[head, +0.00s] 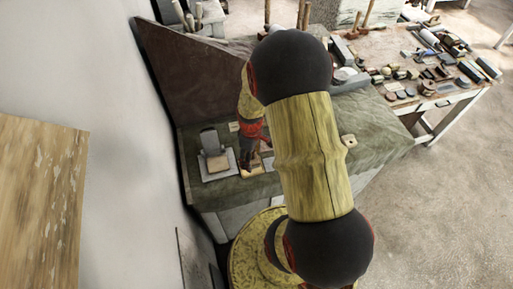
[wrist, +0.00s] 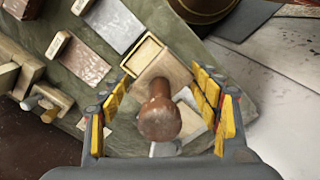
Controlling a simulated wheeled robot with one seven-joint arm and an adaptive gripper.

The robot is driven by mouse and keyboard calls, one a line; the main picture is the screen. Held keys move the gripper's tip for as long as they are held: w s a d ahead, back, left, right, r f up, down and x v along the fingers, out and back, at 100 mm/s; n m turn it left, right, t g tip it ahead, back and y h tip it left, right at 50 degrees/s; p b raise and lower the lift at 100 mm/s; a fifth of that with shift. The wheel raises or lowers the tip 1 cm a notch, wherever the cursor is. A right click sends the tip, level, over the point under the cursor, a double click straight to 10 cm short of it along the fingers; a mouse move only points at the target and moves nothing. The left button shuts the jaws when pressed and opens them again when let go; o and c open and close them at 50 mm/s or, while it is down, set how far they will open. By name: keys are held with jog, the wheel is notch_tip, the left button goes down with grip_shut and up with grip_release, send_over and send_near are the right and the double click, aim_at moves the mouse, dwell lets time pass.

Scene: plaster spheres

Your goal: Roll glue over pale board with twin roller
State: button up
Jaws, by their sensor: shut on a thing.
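My gripper (wrist: 163,98) has its yellow-padded fingers on either side of a tool with a brown, round-ended wooden handle (wrist: 160,118) and a pale wooden body. I take this to be the twin roller; its rollers are not clearly visible. Beneath and just beyond it lie a pale framed board (wrist: 143,53) and some pale grey pieces, partly hidden by the tool. In the head view my gripper (head: 250,158) is low over the green-covered table, and my arm hides part of the area. Whether the tool touches the board I cannot tell.
Wooden blocks (wrist: 42,98) are at the left. A dark upright panel (head: 190,65) backs the table (head: 375,125). Another table (head: 425,105) with many small items stands behind right.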

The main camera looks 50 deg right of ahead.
jog(key=shift+w+f, duration=0.15)
jog(key=shift+w, duration=0.4)
jog(key=shift+w+d+f, duration=0.1)
jog(key=shift+w+d, duration=0.1)
jog(key=shift+d, duration=0.35)
jog(key=shift+a+f+b, duration=0.2)
jog(key=shift+f+b, duration=0.4)
jog(key=shift+f, duration=0.05)
jog(key=shift+d+f+b, duration=0.1)
jog(key=shift+f+b, duration=1.4)
jog(key=shift+f, duration=0.75)
jog(key=shift+f, duration=0.1)
jog(key=c, duration=0.8)
jog(key=shift+w, duration=0.1)
